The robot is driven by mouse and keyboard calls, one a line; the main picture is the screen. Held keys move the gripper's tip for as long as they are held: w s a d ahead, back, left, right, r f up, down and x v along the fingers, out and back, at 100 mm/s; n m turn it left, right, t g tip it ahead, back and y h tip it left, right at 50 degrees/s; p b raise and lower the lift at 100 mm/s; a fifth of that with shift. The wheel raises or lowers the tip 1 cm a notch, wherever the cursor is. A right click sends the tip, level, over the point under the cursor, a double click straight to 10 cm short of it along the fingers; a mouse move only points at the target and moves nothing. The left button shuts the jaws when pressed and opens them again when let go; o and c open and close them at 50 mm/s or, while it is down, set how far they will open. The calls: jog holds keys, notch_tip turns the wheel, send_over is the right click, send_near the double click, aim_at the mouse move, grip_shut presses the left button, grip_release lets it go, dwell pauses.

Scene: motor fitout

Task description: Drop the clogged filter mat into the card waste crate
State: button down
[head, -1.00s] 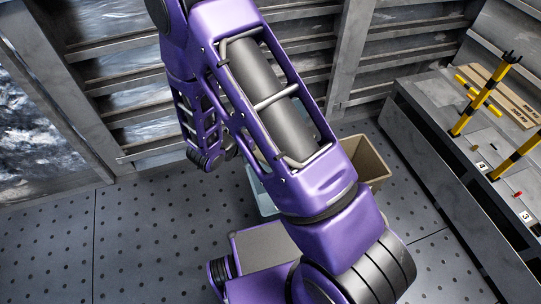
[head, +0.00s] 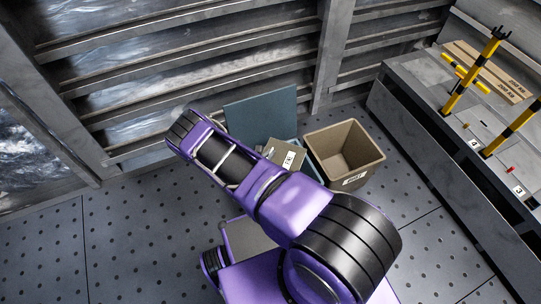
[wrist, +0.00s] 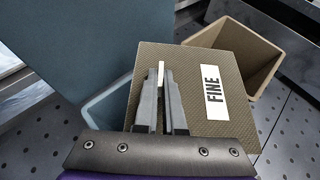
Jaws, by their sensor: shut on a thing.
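My gripper (wrist: 161,78) is shut on a pale tab of a square, grey-brown woven filter mat labelled FINE (wrist: 195,60). In the head view the mat (head: 287,149) shows beyond my arm, which hides the gripper there. The mat is in front of or above a blue-grey crate (head: 312,171) with a raised lid; I cannot tell its height. A tan open crate (head: 347,160) stands just right, with a label too small to read. In the wrist view the mat covers part of the tan crate (wrist: 262,48) and of the blue-grey crate (wrist: 103,105).
The blue-grey lid (head: 261,112) stands upright near the slatted wall. A grey bench (head: 420,85) with yellow-and-black posts and a wooden board runs along the right. The perforated floor (head: 130,235) is clear at left.

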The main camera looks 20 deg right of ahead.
notch_tip(320, 180, down, 7)
jog(key=b, duration=0.5)
jog(key=shift+r, duration=0.2)
jog(key=shift+d, duration=0.1)
jog(key=c, duration=0.9)
grip_release()
jog(key=p+v, duration=0.3)
jog(key=v, duration=1.4)
jog(key=shift+s+r, duration=0.1)
jog(key=shift+s, duration=0.1)
